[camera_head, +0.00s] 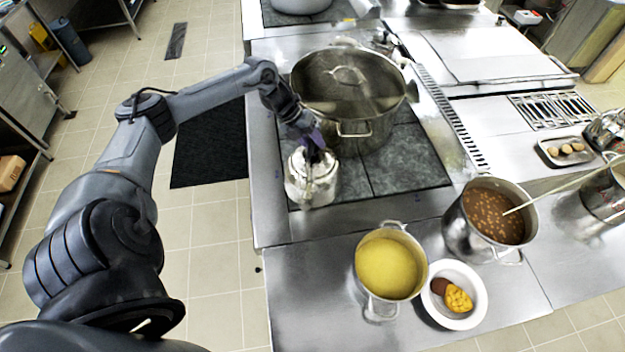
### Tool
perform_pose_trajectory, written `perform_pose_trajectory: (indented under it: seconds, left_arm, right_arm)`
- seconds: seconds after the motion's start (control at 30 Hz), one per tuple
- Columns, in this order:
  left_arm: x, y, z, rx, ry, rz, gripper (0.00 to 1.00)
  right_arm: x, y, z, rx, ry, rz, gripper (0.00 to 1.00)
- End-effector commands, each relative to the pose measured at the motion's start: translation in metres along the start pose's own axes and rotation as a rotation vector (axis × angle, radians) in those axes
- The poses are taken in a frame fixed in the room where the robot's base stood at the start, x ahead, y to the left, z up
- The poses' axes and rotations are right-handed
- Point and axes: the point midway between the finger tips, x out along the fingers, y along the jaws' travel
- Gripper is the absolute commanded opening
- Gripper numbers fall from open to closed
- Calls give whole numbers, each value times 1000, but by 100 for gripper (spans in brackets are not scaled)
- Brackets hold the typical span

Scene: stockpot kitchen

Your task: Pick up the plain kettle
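A plain shiny metal kettle (312,182) stands at the front left corner of the dark stove top, just in front of a large lidded stockpot. My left gripper (314,152) reaches down from above and is at the top of the kettle, where the handle would be. The dark fingers overlap the handle area and are small in the view, so I cannot tell whether they are closed on it. The kettle looks upright. My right gripper is not in view.
The large stockpot (348,95) stands close behind the kettle. A pot of yellow food (390,268), a pot of brown stew (488,215) and a white bowl (470,312) stand on the front counter. A tray (567,150) and other metal vessels are at the right.

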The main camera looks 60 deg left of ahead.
Motion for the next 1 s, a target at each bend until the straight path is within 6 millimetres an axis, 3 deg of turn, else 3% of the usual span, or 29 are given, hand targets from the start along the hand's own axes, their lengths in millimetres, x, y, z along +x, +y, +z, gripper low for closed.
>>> perform_pose_trajectory:
  seconds: [0.13,0.37,1.0]
  left_arm:
    - [0,0,0,0,0,0,36]
    - [0,0,0,0,0,0,0]
    - [-1,0,0,0,0,0,0]
  right_arm:
    - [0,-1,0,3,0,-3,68]
    - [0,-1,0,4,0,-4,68]
    - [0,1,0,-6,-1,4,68]
